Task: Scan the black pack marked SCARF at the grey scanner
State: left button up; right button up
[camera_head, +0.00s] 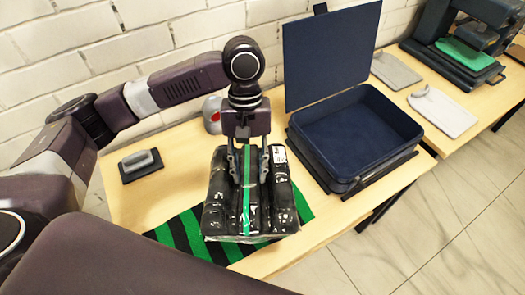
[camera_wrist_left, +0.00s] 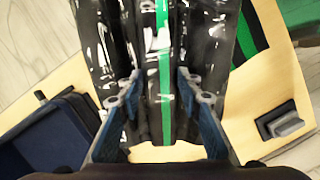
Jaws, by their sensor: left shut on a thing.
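The black pack (camera_head: 222,205) is wrapped in shiny clear film and has a green stripe down its middle. A small white label shows at its upper right; the word SCARF cannot be read. My left gripper (camera_head: 249,178) is shut on the pack from above and holds it over the green and black striped mat (camera_head: 185,238). The pack (camera_wrist_left: 205,50) fills the upper middle of the left wrist view, between the fingers (camera_wrist_left: 163,95). A light grey device with a red spot (camera_head: 213,114), seemingly the scanner, stands behind the pack, partly hidden by my arm. My right gripper is not in view.
An open dark blue box (camera_head: 345,180) with a raised lid stands right of the pack. A grey-handled block on a dark base (camera_head: 141,165) lies at left. Two pale flat pieces (camera_head: 443,111) and a dark press-like machine (camera_head: 455,55) are at the far right. A white brick wall stands behind.

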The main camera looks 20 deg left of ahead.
aim_at(269, 169)
pick_arm(q)
jog(key=w+n+h+p, duration=0.1)
jog(key=n+p, duration=0.1)
jog(key=w+d+f+n+g+h+p, duration=0.1)
jog(key=w+n+h+p, duration=0.1)
jog(key=w+d+n+h+p, duration=0.1)
jog(key=n+h+p, duration=0.1)
jog(key=p, duration=0.1)
jog(key=shift+w+d+f+n+g, duration=0.2)
jog(key=shift+f+n+g, duration=0.1)
jog(key=shift+n, duration=0.1)
jog(key=shift+w+f+n+h+p, duration=0.25)
jog(key=shift+f+n+h+p, duration=0.1)
jog(key=shift+f+n+h, duration=0.2)
jog(key=shift+w+a+f+b, duration=0.25)
jog(key=shift+f+b, duration=0.1)
jog(key=shift+b, duration=0.15)
jog(key=w+a+f+b, duration=0.1)
jog(key=a+b, duration=0.2)
jog(key=b, duration=0.2)
jog(key=w+a+f+b, duration=0.2)
jog(key=b, duration=0.2)
jog(key=w+a+f+b, duration=0.1)
jog(key=w+a+b, duration=0.1)
jog(key=b, duration=0.3)
jog(key=shift+a+f+b, duration=0.25)
jog(key=shift+a+b, duration=0.1)
jog(key=shift+a, duration=0.45)
jog(key=shift+r+p, duration=0.3)
